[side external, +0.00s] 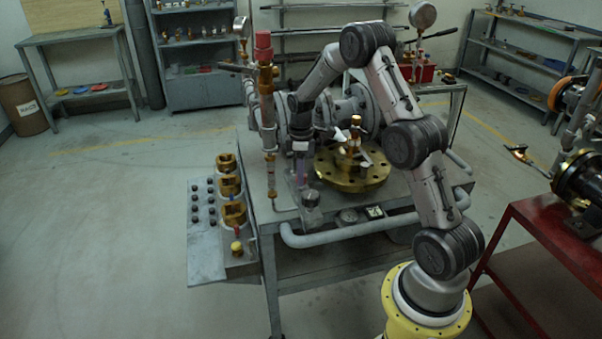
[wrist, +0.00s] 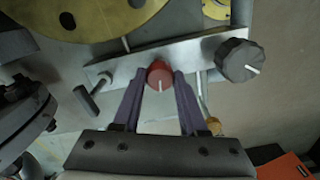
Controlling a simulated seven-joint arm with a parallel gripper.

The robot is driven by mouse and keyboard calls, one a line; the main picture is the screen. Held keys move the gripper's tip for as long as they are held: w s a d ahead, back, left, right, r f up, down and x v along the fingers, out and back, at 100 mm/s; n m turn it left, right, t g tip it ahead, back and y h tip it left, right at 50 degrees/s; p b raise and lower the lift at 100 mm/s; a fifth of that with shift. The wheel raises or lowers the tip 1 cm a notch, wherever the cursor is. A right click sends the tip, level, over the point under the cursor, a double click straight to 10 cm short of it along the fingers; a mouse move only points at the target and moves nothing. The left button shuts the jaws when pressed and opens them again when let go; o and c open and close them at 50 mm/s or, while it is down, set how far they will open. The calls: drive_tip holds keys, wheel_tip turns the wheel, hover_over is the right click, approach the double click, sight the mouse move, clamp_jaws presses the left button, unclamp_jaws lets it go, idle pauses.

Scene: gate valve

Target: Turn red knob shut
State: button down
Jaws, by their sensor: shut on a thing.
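The red knob (wrist: 159,71) is in the upper middle of the wrist view, on a flat grey metal bar (wrist: 118,70). A short white line on its face points down in the picture, toward my gripper's body. My gripper (wrist: 159,80) has its two purple fingers on either side of the knob, closed on it. In the side view, my gripper (side external: 301,182) points down at the front edge of the bench, left of the brass flange (side external: 355,182). The red knob cannot be made out there.
A dark grey knob (wrist: 238,60) with a white mark sits right of the red knob; it also shows in the side view (side external: 311,199). A T-shaped handle (wrist: 88,98) is to the left.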

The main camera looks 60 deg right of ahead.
drive_tip(key=shift+m, duration=0.3)
drive_tip(key=m, duration=0.3)
drive_tip(key=shift+m, duration=0.3)
drive_tip(key=m, duration=0.3)
drive_tip(key=shift+m, duration=0.3)
drive_tip(key=m, duration=0.4)
drive_tip(key=shift+r+m, duration=0.1)
drive_tip(key=shift+m, duration=1.9)
drive_tip(key=shift+c, duration=2.2)
unclamp_jaws()
